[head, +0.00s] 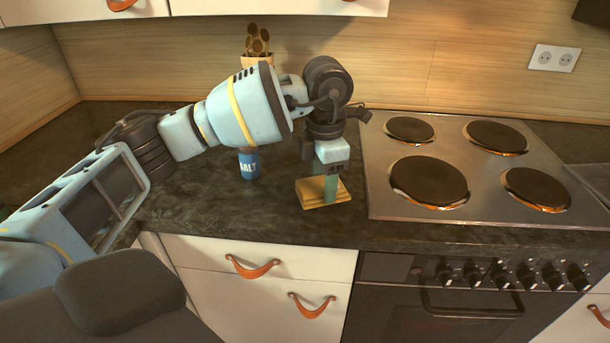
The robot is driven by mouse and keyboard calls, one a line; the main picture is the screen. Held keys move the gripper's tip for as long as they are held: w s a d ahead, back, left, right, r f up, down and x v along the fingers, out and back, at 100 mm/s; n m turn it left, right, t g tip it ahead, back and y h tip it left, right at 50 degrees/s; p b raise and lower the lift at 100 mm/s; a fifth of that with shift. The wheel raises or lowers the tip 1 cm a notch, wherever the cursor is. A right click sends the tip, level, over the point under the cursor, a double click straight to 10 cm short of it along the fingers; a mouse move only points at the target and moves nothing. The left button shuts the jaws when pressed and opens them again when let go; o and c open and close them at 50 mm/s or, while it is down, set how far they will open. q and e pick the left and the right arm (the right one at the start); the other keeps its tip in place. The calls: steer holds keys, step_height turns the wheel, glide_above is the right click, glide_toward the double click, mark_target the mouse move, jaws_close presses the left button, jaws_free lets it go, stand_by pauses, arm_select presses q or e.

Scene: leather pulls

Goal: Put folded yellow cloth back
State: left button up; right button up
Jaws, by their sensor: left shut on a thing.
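The folded yellow cloth (312,195) is at the front part of the dark countertop, just left of the stove. My left gripper (331,190) points down and is shut on the cloth, with its greenish finger in front of the cloth's right part. I cannot tell whether the cloth touches the counter or is slightly above it. The other finger is hidden. My right gripper is not in view.
A blue salt container (249,165) stands left of the cloth, partly behind my left arm. A pot with brown utensils (257,45) is at the back wall. The stove (440,207) with several round burners is at right. The dark counter (200,208) is clear at front left.

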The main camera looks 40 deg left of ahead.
arm_select(q)
steer(key=a, duration=0.1)
steer(key=w+a, duration=0.1)
steer(key=a, duration=0.1)
steer(key=w+a, duration=0.1)
steer(key=a, duration=0.1)
steer(key=shift+f, duration=0.25)
steer(key=shift+w+a, duration=0.1)
steer(key=shift+w+a, duration=0.1)
steer(key=shift+a, duration=0.25)
steer(key=shift+a+f, duration=0.15)
steer(key=shift+f, duration=1.65)
steer(key=shift+f, duration=0.2)
steer(key=o, duration=0.9)
steer(key=shift+o, duration=0.2)
steer(key=shift+r, duration=0.15)
step_height(320, 180, up, 12)
steer(key=shift+p, duration=0.35)
